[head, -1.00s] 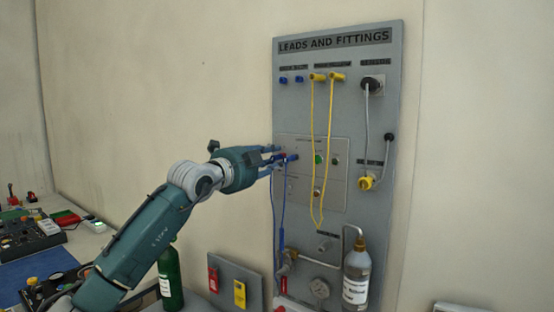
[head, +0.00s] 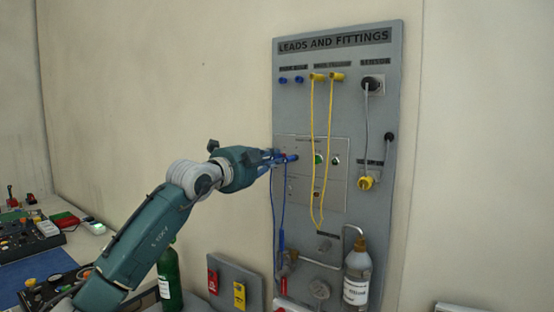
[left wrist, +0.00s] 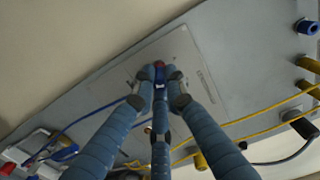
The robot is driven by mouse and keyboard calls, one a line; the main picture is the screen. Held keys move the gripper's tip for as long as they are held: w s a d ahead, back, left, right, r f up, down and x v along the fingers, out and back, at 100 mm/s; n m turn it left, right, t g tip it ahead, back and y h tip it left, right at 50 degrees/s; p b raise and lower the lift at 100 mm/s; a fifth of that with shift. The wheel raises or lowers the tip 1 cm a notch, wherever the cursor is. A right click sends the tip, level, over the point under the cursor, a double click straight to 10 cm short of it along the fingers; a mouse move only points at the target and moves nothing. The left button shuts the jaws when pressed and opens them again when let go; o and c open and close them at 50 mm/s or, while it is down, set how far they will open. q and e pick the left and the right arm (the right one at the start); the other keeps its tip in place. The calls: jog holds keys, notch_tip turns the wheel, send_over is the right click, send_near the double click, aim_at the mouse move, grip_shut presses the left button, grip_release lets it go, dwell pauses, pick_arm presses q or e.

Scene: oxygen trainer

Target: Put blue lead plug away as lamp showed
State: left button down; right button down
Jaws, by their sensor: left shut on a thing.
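My left gripper (head: 278,158) is at the left side of the inset panel (head: 335,145) on the grey board. It is shut on a blue lead plug (head: 292,158), which points at the panel; its blue cable hangs below. In the left wrist view, the fingers (left wrist: 160,90) close around the plug (left wrist: 160,76), with a little red at its tip. A green lamp (head: 319,160) and a red one (head: 317,194) sit on the inset panel; I cannot tell whether either is lit. My right gripper is not in view.
Two yellow plugs (head: 327,76) with a hanging yellow lead are right of the blue fittings. A black plug (head: 371,84) with a grey cable is farther right. A green cylinder (head: 169,278) stands below my arm.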

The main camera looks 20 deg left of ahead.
aim_at(272, 158)
pick_arm(q)
jog(key=shift+b+v, duration=1)
jog(key=shift+v, duration=0.25)
jog(key=shift+b+v, duration=1.1)
jog(key=shift+v, duration=0.1)
jog(key=shift+s, duration=0.1)
